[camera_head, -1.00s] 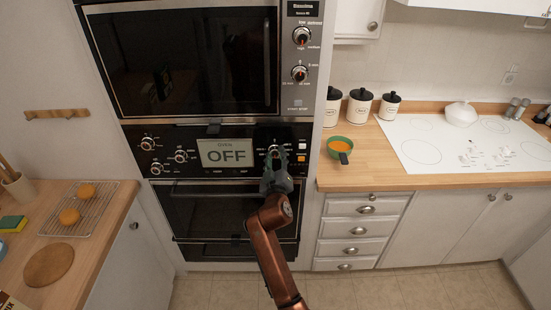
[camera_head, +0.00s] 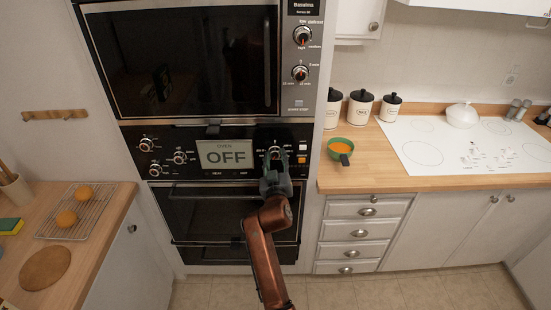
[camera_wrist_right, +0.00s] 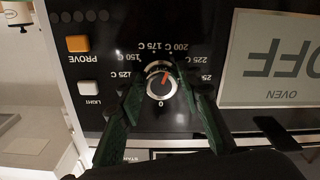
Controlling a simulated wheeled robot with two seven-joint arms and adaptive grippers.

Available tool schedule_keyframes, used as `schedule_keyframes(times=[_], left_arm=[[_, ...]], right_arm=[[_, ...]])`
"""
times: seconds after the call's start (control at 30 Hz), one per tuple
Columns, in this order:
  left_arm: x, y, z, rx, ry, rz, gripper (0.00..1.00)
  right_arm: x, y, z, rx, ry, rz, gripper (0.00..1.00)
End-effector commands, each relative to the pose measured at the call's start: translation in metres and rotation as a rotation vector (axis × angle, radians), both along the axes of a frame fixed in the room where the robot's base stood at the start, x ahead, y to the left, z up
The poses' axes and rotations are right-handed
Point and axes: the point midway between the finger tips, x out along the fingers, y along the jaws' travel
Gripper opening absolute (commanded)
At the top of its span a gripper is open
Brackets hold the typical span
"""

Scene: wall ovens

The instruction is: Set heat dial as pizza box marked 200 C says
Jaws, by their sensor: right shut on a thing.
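The heat dial (camera_wrist_right: 161,86) is a round silver knob with a red-orange pointer, marked in degrees C. It sits on the black oven panel, right of the display in the head view (camera_head: 276,152). In the wrist view, its pointer aims towards the 175 C and 200 C marks, closer to 200 C. My right gripper (camera_wrist_right: 163,80) has its dark green fingers on both sides of the dial and is shut on it. The oven display (camera_head: 226,153) reads OFF. My left gripper is out of view. No pizza box can be made out clearly.
PROVE (camera_wrist_right: 78,43) and LIGHT (camera_wrist_right: 88,87) buttons sit beside the dial. More knobs (camera_head: 147,145) lie left of the display. The microwave (camera_head: 190,60) is above and the oven door (camera_head: 215,215) below.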

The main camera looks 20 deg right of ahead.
Motion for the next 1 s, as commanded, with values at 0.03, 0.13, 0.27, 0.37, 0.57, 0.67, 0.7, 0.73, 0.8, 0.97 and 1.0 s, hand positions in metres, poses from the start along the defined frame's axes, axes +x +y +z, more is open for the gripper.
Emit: schedule_keyframes(times=[0.03,0.13,0.27,0.37,0.57,0.67,0.7,0.73,0.8,0.97,1.0], left_arm=[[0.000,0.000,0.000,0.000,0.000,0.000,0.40],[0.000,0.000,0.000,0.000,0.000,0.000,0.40],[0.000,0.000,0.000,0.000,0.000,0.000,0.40],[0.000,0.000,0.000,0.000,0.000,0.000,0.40],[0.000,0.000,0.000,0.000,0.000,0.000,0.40],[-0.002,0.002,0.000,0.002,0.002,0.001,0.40],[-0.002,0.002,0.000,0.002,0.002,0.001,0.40],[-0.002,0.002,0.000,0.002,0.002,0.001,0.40],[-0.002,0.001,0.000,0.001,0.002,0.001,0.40],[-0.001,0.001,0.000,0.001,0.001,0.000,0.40],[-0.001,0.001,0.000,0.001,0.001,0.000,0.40]], right_arm=[[0.000,0.000,0.000,0.000,0.000,0.000,0.08],[0.000,0.000,0.000,-0.001,0.000,0.000,0.33],[0.000,0.000,0.000,-0.001,0.000,-0.001,0.42],[0.000,0.000,0.000,-0.002,0.001,0.000,0.49],[0.000,0.000,0.000,-0.002,0.000,0.000,0.50],[0.000,0.000,0.002,-0.002,-0.001,-0.001,0.50],[0.000,0.000,0.005,-0.003,-0.002,0.000,0.50],[0.000,0.000,0.007,-0.003,-0.002,0.000,0.50],[0.000,0.000,0.016,-0.001,-0.003,0.000,0.50],[0.000,0.000,0.047,-0.002,-0.006,0.000,0.50],[0.000,0.000,0.055,-0.002,-0.005,0.000,0.50]])
